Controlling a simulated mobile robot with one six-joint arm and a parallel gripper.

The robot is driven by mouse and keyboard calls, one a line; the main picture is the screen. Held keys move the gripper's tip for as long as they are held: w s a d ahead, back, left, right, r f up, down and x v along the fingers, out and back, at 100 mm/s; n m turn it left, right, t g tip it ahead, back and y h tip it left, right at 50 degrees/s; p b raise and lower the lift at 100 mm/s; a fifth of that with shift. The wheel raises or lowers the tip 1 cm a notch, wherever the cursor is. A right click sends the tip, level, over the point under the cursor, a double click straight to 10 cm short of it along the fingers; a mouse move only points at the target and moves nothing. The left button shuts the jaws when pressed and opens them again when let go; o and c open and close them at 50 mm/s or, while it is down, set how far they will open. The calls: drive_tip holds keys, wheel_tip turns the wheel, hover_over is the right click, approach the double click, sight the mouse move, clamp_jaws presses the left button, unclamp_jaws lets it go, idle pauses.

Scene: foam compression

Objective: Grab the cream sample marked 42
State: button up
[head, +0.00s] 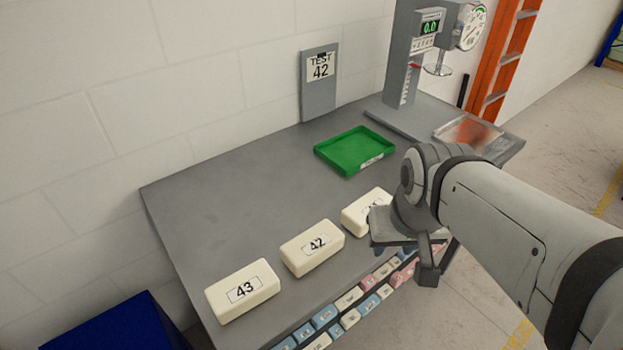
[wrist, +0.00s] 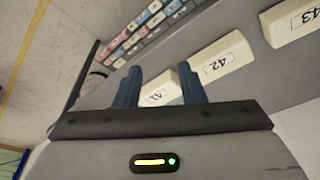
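The cream sample marked 42 (head: 312,248) lies flat on the grey table, between the sample marked 43 (head: 242,291) and a third cream sample (head: 367,211). The 42 block also shows in the wrist view (wrist: 219,58). The third block reads 41 in the wrist view (wrist: 160,88), where it appears between my two fingers. My gripper (wrist: 155,88) is open, with its blue fingers apart. In the head view my gripper is right of the 42 block, by the third block, which it partly hides. I cannot tell whether the fingers touch that block.
A green tray (head: 331,155) sits farther back on the table. A "TEST 42" sign (head: 320,68) stands by the wall. A test press with a dial (head: 405,75) is at the back right, near a clear reddish tray (head: 455,133). Small coloured blocks (head: 350,299) line the front edge.

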sight(313, 241)
drive_tip(key=shift+o, duration=0.4)
drive_tip(key=shift+a, duration=0.1)
drive_tip(key=shift+o, duration=0.8)
drive_tip(key=shift+w+a, duration=0.15)
drive_tip(key=shift+a, duration=0.05)
drive_tip(key=o, duration=0.6)
drive_tip(key=w+a+m, duration=0.1)
drive_tip(key=w, duration=0.1)
drive_tip(key=w+a+f+m+g, duration=0.1)
drive_tip(key=w+a+m, duration=0.1)
drive_tip(key=w+a+f+m, duration=0.1)
drive_tip(key=w+a, duration=0.1)
drive_tip(key=shift+f+m+g, duration=0.1)
drive_tip(key=shift+m+g, duration=0.2)
drive_tip(key=shift+m, duration=0.1)
drive_tip(key=o, duration=0.3)
drive_tip(key=w+a+f+m, duration=0.1)
drive_tip(key=a+m, duration=0.1)
drive_tip(key=w+a+f+m+g, duration=0.1)
drive_tip(key=w+a+f, duration=0.1)
drive_tip(key=w+a+f+m, duration=0.2)
drive_tip(key=a, duration=0.1)
drive_tip(key=shift+m, duration=0.3)
drive_tip(key=shift+f, duration=1.15)
drive_tip(key=shift+w+a+f+p, duration=0.15)
drive_tip(key=shift+w+f, duration=0.1)
drive_tip(key=shift+f, duration=1.15)
drive_tip(key=shift+w+f+p, duration=0.15)
drive_tip(key=shift+w+f, duration=0.05)
drive_tip(key=shift+f, duration=1.2)
